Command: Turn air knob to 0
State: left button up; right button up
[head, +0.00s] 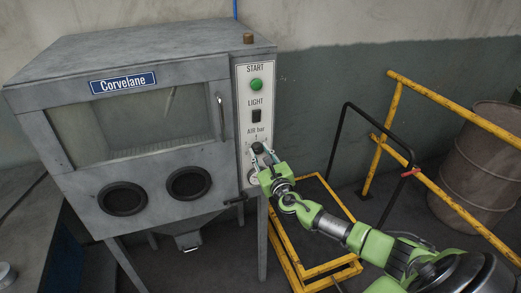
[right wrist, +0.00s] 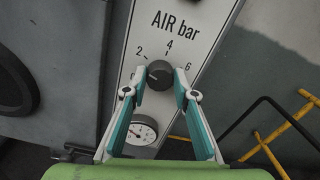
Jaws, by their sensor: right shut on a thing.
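The air knob (right wrist: 159,74) is a round black knob on the white control panel, below the label "AIR bar". My left gripper is not in view.
A round gauge (right wrist: 141,130) sits just below the knob. Above are a black light switch (head: 256,116) and a green start button (head: 256,84). The grey cabinet (head: 150,170) has two round ports. A yellow-framed cart (head: 345,264) and yellow railing (head: 440,98) stand right.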

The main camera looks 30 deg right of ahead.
jog(key=n+p, duration=0.2)
jog(key=n, duration=0.2)
jog(key=shift+r+n, duration=0.1)
jog(key=shift+n, duration=2.4)
jog(key=o, duration=1.1)
jog(key=shift+f, duration=0.2)
jog(key=v, duration=1.2)
